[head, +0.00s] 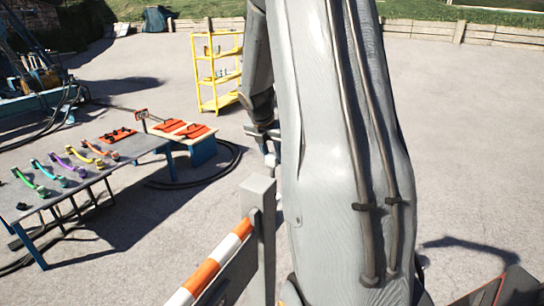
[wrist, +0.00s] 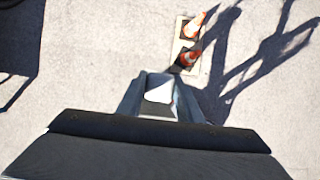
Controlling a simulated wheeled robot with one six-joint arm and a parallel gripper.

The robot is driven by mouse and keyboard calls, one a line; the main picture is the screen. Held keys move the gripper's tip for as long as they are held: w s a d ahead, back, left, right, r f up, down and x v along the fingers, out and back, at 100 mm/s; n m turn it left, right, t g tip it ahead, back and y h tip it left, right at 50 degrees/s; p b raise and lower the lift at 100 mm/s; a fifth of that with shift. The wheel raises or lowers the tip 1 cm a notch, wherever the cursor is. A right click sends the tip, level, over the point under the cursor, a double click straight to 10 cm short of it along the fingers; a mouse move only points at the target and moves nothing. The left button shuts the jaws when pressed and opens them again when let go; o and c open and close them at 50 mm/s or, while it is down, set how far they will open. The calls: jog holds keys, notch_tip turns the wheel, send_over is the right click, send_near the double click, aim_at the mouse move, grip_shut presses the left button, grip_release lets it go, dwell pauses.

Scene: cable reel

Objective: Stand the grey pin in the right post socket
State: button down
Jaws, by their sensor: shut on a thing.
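In the wrist view my gripper (wrist: 160,108) is shut on a light grey piece (wrist: 159,92), which I take to be the grey pin. Only its end shows between the fingers, so its length and tilt are unclear. Below it is open pavement. In the head view my arm covers the middle, and the held pin cannot be made out there. A grey upright post (head: 260,225) stands just left of my arm, joined to an orange-and-white striped rail (head: 215,264). I cannot make out a socket in either view, and the right post is not clearly identifiable.
A grey table (head: 80,178) with several coloured handles stands at left, beside a blue-legged stand (head: 203,150) with orange pads. A yellow shelf (head: 217,75) is behind. Pavement at right is mostly clear.

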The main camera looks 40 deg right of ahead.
aim_at(270, 165)
jog(key=shift+f+b, duration=1.05)
jog(key=shift+f, duration=0.1)
jog(key=shift+f+b, duration=1.15)
jog(key=shift+f, duration=1.95)
jog(key=c, duration=1.2)
grip_release()
jog(key=v, duration=0.8)
jog(key=shift+b, duration=0.3)
jog(key=shift+d, duration=0.1)
